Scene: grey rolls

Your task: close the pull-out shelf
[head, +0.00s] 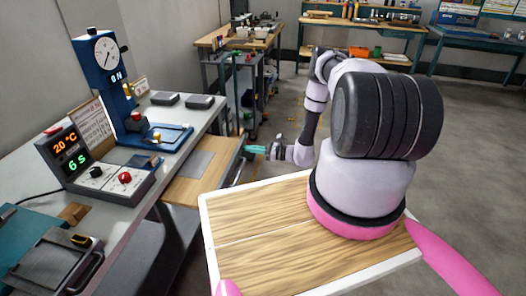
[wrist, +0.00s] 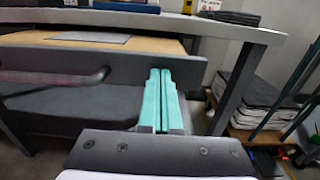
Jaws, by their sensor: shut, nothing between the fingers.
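The pull-out shelf (head: 205,172) is a wooden board under the grey workbench, pulled out to the right in the head view. In the wrist view, its wooden top (wrist: 160,46) shows behind a dark grey front panel (wrist: 120,66). A bar handle (wrist: 60,77) sits on the panel's left part. My gripper (head: 250,149) has teal fingers and is at the shelf's front edge. In the wrist view, my gripper (wrist: 161,72) is shut and empty, in front of the panel's right part, right of the handle. I cannot tell whether the fingertips touch the panel.
The workbench (head: 130,195) carries a blue gauge press (head: 104,75) and a control box with a display (head: 68,150). A grey plate (head: 193,162) lies on the shelf. A bench leg (wrist: 236,88) stands right of the panel. Open floor (head: 465,140) lies to the right.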

